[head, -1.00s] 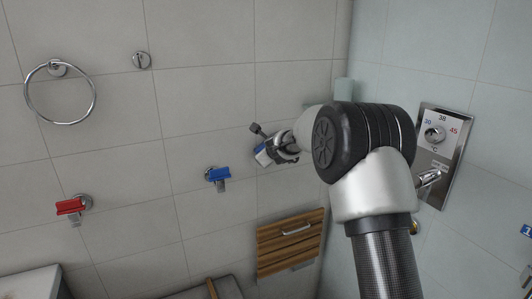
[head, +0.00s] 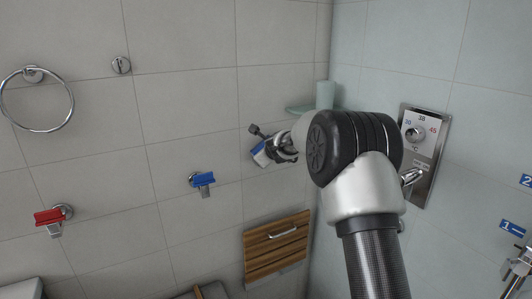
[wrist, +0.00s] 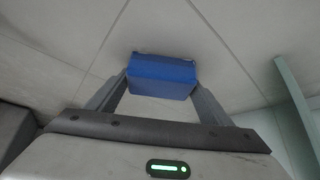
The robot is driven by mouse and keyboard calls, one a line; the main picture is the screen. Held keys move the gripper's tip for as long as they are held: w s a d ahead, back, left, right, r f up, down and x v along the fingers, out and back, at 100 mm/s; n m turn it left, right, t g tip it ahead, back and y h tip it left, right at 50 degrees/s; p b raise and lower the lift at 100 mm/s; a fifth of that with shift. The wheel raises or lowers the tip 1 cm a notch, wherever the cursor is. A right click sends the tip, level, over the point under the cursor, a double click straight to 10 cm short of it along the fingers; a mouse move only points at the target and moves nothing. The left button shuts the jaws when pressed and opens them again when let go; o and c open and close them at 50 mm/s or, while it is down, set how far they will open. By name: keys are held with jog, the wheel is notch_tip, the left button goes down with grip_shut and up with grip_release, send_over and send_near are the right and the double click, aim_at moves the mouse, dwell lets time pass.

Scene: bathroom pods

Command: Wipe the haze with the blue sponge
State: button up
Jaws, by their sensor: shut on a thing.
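A blue sponge (wrist: 162,76) sits between the two fingers of my gripper (wrist: 163,92) in the wrist view, and the gripper is shut on it. I cannot make out any haze on the walls in these views.
A blue valve handle (head: 203,180), a red one (head: 49,217) and a towel ring (head: 37,98) are on the grey wall. A wooden panel (head: 277,247) is low by the corner.

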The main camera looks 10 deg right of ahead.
jog(key=s+d+b, duration=0.2)
jog(key=s+b, duration=0.3)
jog(key=shift+s+d+b, duration=0.15)
jog(key=shift+s+b, duration=0.15)
jog(key=s+b, duration=0.1)
jog(key=s+d+b, duration=0.1)
jog(key=shift+s+d, duration=0.1)
jog(key=shift+s, duration=0.3)
dwell(0.4)
